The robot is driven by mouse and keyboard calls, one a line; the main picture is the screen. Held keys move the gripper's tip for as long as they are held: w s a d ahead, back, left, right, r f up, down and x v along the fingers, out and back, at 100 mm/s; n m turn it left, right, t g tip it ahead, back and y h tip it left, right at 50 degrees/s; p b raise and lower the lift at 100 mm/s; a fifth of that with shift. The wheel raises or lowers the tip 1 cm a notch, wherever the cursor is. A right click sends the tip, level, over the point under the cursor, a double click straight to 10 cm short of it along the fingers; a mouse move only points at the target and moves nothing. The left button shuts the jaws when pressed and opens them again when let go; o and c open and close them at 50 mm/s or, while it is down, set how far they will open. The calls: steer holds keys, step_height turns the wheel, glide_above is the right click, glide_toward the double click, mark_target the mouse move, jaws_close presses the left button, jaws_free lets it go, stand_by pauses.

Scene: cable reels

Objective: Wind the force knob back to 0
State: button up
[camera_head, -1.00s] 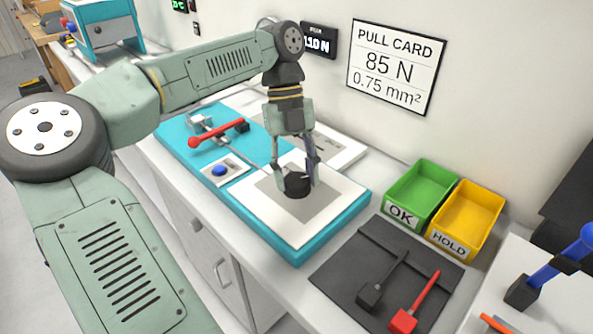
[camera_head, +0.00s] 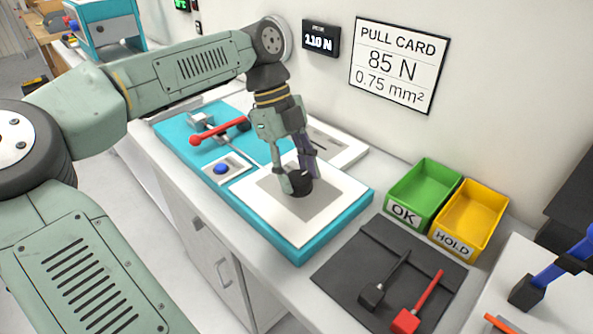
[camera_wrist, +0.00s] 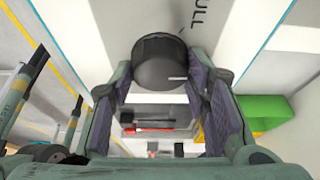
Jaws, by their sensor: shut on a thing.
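The force knob (camera_head: 301,187) is a short black cylinder on the grey patch of the white-topped teal tester (camera_head: 330,229). My gripper (camera_head: 299,178) is around it from above, with a finger on either side, shut on it. The wrist and fingers lean in the head view. In the wrist view the knob (camera_wrist: 160,62) sits between the purple-padded fingers, and a thin white mark on its top points right. No scale around the knob can be read. The wall display (camera_head: 320,39) reads 110 N.
The pull card (camera_head: 398,65) on the wall reads 85 N, 0.75 mm². A red-handled lever (camera_head: 219,131) and blue button (camera_head: 221,169) are left of the knob. Green OK (camera_head: 424,190) and yellow HOLD (camera_head: 470,215) bins and a dark mat (camera_head: 345,270) are to the right.

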steer(key=o, duration=1.2)
steer(key=shift+c, duration=0.2)
steer(key=v, duration=1.2)
steer(key=shift+d, duration=0.1)
